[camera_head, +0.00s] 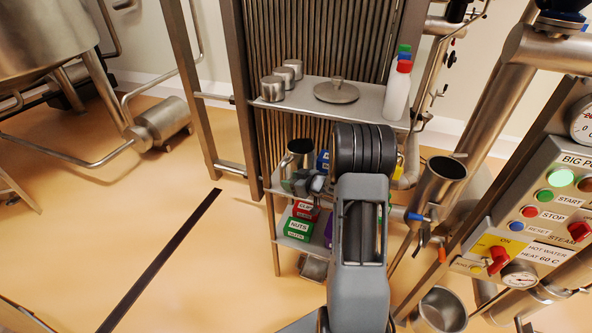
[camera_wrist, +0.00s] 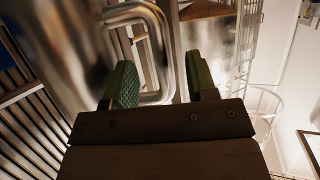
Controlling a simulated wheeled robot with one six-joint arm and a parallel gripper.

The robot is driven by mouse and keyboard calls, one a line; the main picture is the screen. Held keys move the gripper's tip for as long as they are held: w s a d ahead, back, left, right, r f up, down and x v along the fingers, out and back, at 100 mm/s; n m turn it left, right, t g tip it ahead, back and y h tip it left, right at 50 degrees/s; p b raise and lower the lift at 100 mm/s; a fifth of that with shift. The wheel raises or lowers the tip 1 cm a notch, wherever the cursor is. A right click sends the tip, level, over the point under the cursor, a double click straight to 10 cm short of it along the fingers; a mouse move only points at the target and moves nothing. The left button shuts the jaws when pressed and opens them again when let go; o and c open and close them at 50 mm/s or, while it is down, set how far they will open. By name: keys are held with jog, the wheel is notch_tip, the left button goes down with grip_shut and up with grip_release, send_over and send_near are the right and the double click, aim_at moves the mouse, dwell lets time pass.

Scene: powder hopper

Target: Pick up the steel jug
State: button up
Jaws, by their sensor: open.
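The steel jug (camera_head: 300,148) stands on the middle shelf of the rack, its open top showing and its lower part hidden by my gripper (camera_head: 308,184). In the wrist view the jug's shiny wall (camera_wrist: 75,50) fills the upper left, with its looped handle (camera_wrist: 161,50) close ahead. My gripper (camera_wrist: 160,80) is open, its two green ribbed fingers pointing at the handle. The left finger overlaps the loop's opening and the right finger is to the right of it, so the handle's outer bar appears between them. I cannot tell whether either finger touches it.
The top shelf (camera_head: 372,98) holds small steel cups (camera_head: 273,88), a round lid (camera_head: 336,91) and a white bottle (camera_head: 397,92). Coloured boxes, including a green NUTS box (camera_head: 299,228), sit below. A control panel (camera_head: 550,215) stands at right. Floor at left is largely clear.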

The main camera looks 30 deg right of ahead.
jog(key=shift+x, duration=2.4)
jog(key=shift+a, duration=0.1)
jog(key=shift+s, duration=0.1)
grip_shut()
